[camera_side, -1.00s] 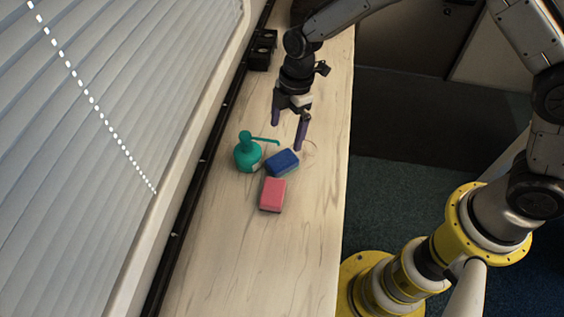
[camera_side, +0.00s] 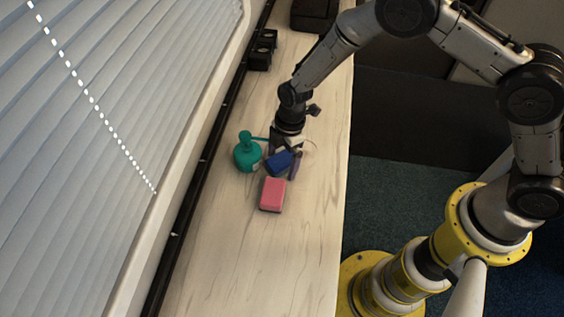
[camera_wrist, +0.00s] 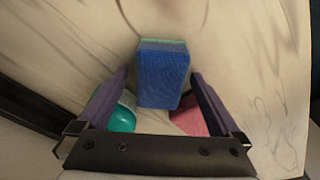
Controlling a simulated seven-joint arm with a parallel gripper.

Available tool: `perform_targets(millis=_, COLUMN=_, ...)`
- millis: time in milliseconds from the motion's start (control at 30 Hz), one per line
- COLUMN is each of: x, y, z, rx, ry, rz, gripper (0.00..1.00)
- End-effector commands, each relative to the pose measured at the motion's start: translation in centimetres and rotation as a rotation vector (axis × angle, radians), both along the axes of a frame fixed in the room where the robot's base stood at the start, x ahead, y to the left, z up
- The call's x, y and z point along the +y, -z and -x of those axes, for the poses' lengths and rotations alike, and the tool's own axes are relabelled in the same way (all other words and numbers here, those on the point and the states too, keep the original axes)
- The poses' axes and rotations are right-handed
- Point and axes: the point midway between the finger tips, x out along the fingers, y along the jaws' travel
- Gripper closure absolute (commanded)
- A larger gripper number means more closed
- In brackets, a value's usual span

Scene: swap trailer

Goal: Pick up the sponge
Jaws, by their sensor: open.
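A blue sponge (camera_side: 279,163) lies on the wooden counter, just right of a teal pump bottle. In the wrist view the blue sponge (camera_wrist: 163,78) lies in the gap ahead of the fingers, with a thin green layer along its far edge. A pink sponge (camera_side: 272,195) lies in front of it on the counter, and partly shows in the wrist view (camera_wrist: 189,120) behind the right finger. My gripper (camera_side: 284,164) is open, low over the counter, with one purple finger on each side of the blue sponge. I cannot tell whether the fingers touch it.
The teal pump bottle (camera_side: 247,154) stands close to the left finger, its spout pointing toward my gripper. A blinded window (camera_side: 100,110) runs along the left. Black boxes (camera_side: 262,48) sit at the back. The counter (camera_side: 250,265) is clear at the front.

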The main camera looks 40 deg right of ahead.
Motion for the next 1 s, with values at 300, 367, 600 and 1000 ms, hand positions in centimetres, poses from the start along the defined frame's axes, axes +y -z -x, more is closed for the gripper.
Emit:
perform_targets(millis=300, x=0.01, y=-0.01, z=0.01, rx=0.000, ry=0.000, rz=0.000, gripper=0.25)
perform_targets(millis=367, x=0.01, y=-0.02, z=0.01, rx=0.000, ry=0.000, rz=0.000, gripper=0.36)
perform_targets(millis=600, x=0.01, y=-0.03, z=0.01, rx=0.000, ry=0.001, rz=0.000, gripper=0.79)
perform_targets(millis=1000, x=0.02, y=-0.51, z=-0.03, rx=-0.001, ry=0.001, rz=-0.001, gripper=0.94)
